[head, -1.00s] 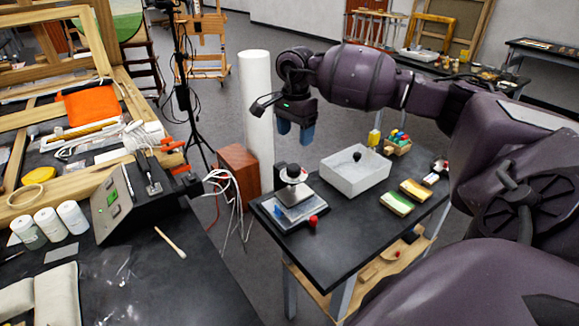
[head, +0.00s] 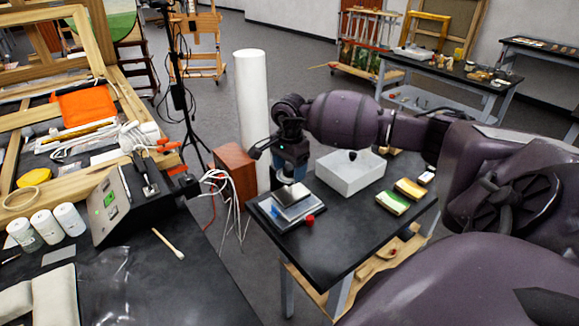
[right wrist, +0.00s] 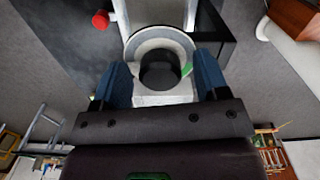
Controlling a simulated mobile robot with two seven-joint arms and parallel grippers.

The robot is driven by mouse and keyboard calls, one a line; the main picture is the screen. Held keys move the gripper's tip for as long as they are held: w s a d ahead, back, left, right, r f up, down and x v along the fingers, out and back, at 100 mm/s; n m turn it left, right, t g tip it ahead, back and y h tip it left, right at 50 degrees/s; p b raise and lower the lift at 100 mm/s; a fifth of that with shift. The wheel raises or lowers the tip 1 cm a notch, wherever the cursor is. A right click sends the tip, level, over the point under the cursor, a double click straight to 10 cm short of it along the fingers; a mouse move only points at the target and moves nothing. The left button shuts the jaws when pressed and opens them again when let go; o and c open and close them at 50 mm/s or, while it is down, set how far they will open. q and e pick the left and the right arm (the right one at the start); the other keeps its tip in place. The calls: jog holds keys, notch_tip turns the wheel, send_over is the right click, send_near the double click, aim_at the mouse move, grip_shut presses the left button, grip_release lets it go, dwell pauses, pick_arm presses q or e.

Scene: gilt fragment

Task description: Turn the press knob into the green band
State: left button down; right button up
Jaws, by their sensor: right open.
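The press (head: 291,203) stands on the dark table, with a silver plate over a blue and white base and a red ball at its front. In the right wrist view, its black round knob (right wrist: 160,73) sits on a pale round dial (right wrist: 160,40), with the green band (right wrist: 187,69) on the dial's right side. My right gripper (head: 290,172) is down over the press; in the right wrist view its open blue fingers (right wrist: 160,62) stand either side of the knob, with visible gaps. The head view hides the knob behind the gripper. My left gripper is out of view.
A reddish-brown box (head: 236,170) and a tall white cylinder (head: 252,110) stand behind the press. The table's front is clear.

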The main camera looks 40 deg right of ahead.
jog(key=shift+c, duration=0.2)
jog(key=c, duration=0.9)
jog(key=shift+m, duration=0.4)
